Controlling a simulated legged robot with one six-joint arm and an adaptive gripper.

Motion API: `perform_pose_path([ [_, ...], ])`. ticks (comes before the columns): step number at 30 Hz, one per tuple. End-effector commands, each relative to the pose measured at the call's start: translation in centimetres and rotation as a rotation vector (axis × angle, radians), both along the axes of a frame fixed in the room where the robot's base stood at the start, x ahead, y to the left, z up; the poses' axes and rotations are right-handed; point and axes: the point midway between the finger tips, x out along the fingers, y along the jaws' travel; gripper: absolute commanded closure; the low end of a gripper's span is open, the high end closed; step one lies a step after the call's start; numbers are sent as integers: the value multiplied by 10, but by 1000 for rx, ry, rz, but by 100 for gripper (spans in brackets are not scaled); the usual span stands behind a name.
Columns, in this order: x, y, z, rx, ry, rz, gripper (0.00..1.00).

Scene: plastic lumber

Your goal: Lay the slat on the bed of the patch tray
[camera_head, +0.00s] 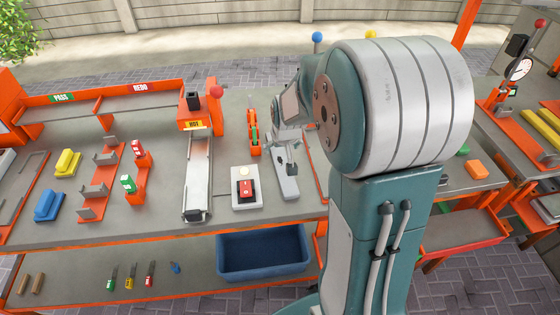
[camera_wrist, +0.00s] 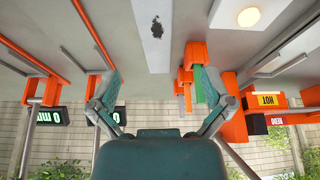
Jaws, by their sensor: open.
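A light grey flat strip that looks like the slat (camera_head: 289,188) lies on the bench in the head view, below my gripper. In the wrist view the strip (camera_wrist: 153,55) runs up from the middle and has a dark blotch on its face. My gripper (camera_head: 290,142) is over the far end of the strip. In the wrist view my gripper (camera_wrist: 163,85) has its two fingers spread wide, with nothing between them. I cannot tell which piece is the patch tray, or whether the strip rests in it. My arm hides part of the bench to the right.
An orange stand (camera_head: 254,140) with green parts is close left of my gripper. A plate with a red button (camera_head: 246,189) is left of the strip. A long metal channel (camera_head: 198,172) lies farther left. A blue bin (camera_head: 263,254) sits on the shelf below.

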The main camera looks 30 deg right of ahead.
Motion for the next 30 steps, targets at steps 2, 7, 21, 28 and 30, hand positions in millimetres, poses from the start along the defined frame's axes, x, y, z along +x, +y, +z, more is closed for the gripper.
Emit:
perform_pose_path([
  [2, 4, -1, -14, 1, 5, 0, 0],
  [7, 12, -3, -31, 0, 2, 1, 0],
  [21, 28, -13, -79, 1, 2, 1, 0],
  [28, 29, -13, -82, 0, 0, 1, 0],
  [30, 29, -13, -82, 0, 0, 1, 4],
])
